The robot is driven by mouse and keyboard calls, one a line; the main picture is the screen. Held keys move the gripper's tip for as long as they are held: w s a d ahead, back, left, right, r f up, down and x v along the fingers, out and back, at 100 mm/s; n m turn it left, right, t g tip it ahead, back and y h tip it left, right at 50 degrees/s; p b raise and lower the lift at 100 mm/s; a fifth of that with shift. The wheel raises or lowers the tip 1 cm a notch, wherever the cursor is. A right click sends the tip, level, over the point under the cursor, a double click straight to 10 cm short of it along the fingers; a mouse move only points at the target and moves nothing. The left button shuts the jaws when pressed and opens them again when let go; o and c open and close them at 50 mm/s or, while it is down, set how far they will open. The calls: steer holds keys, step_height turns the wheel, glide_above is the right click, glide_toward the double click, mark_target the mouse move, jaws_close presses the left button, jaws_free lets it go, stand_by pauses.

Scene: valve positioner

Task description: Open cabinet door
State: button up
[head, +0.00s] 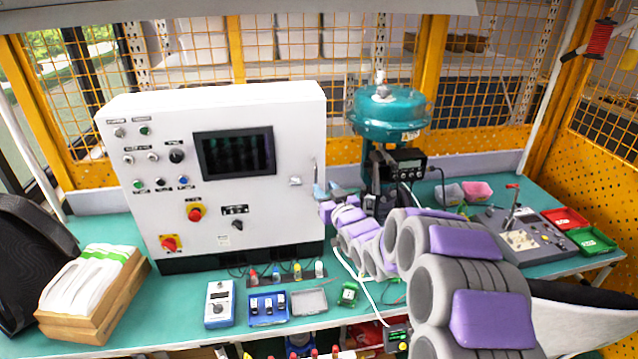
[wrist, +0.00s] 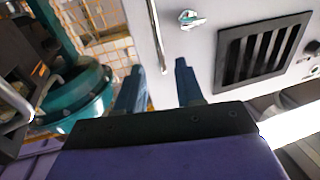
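The white cabinet (head: 240,150) stands on the bench at left centre in the head view. Its front door looks shut. A thin upright metal handle (head: 314,172) is at the door's right edge, with a small silver latch (head: 295,181) to its left. In the wrist view the handle (wrist: 156,38) and latch (wrist: 190,20) show near the top. My gripper (head: 327,188) is at the cabinet's right edge near the handle's lower end. In the wrist view my gripper (wrist: 159,66) has its two blue fingers apart, with nothing held; the handle appears above the gap between the tips.
A teal valve actuator (head: 390,110) stands right of the cabinet, close to my arm. Small parts and a blue tray (head: 268,308) lie on the bench in front. A wooden box (head: 95,300) is at left. A dark screen (head: 234,151) is on the door.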

mark_target(316, 178)
steer(key=shift+x, duration=2.7)
steer(key=shift+c, duration=0.4)
jaws_close()
